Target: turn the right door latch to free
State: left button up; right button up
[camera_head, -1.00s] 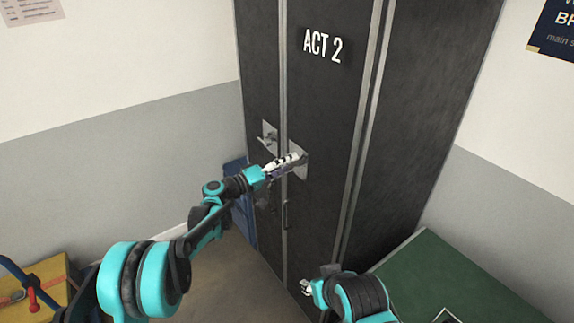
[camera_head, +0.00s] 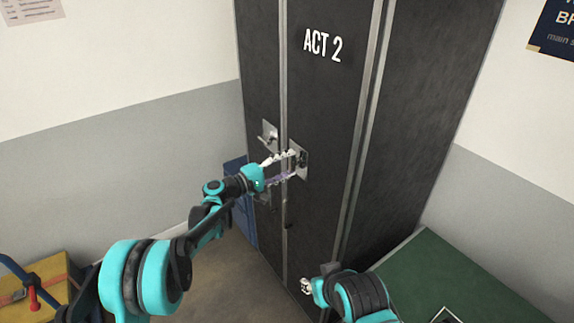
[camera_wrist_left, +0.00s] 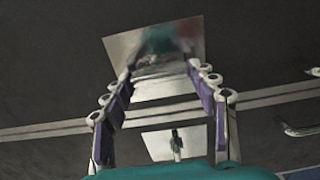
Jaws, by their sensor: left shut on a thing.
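The right door latch (camera_head: 302,158) sits on a pale metal plate on the right door of the black wardrobe marked "ACT 2". My left gripper (camera_head: 293,164) reaches it from the left and is shut on it, one finger above the other. In the left wrist view the fingers (camera_wrist_left: 163,72) converge at the metal plate (camera_wrist_left: 190,40); the latch between them is blurred and its exact angle is hard to tell. My right gripper (camera_head: 305,287) is low in front of the wardrobe, away from the latch; its jaw state is unclear.
The left door latch (camera_head: 269,137) is on its own plate close beside; it also shows in the left wrist view (camera_wrist_left: 177,146). A door handle (camera_head: 286,213) hangs below. A green table (camera_head: 440,265) stands at right, a yellow box (camera_head: 50,275) at lower left.

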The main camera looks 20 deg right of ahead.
pick_arm(q)
jog(key=o, duration=1.2)
jog(key=shift+c, duration=0.2)
jog(key=v, duration=1.2)
